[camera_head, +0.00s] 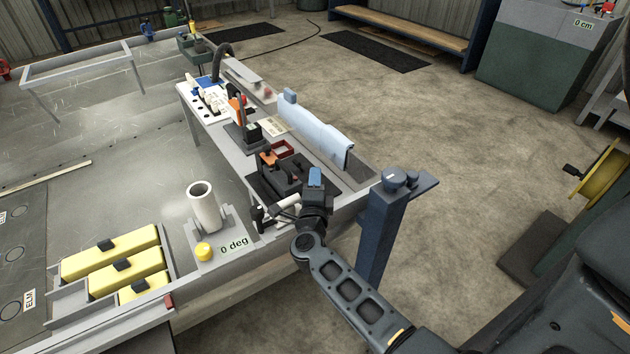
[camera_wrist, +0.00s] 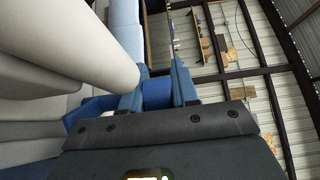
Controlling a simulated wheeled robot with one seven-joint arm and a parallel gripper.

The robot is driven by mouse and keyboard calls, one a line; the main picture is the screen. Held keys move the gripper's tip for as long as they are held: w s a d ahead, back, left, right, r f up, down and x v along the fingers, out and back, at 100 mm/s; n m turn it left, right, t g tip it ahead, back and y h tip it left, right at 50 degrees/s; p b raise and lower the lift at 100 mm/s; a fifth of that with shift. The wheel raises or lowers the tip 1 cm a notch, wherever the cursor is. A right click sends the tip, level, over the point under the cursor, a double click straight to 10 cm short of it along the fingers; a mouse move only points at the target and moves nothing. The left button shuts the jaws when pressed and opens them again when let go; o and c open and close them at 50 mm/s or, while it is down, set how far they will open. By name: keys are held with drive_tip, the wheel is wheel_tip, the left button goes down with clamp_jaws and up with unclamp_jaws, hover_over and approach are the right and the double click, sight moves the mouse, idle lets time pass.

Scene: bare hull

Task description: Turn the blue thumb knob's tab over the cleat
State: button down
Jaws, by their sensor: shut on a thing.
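In the wrist view my gripper (camera_wrist: 158,82) has its two fingers closed on a blue piece (camera_wrist: 157,95), which appears to be the blue thumb knob. Only a part of the knob shows between the fingers. In the head view my gripper (camera_head: 268,215) is at the near corner of the long grey bench, low and partly hidden by my own wrist. The knob cannot be made out clearly there. I cannot pick out the tab or the cleat in either view, so how they lie to each other is hidden.
A pale cylinder (camera_wrist: 75,35) fills the left of the wrist view, close beside the fingers. In the head view a grey tube (camera_head: 204,207) on a stand is left of my gripper. A blue post (camera_head: 380,235) stands to the right. Yellow blocks (camera_head: 112,255) lie at the lower left.

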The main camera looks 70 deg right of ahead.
drive_tip(key=shift+r, duration=0.15)
drive_tip(key=c, duration=0.9)
unclamp_jaws()
drive_tip(key=shift+a, duration=0.1)
drive_tip(key=shift+v, duration=3.8)
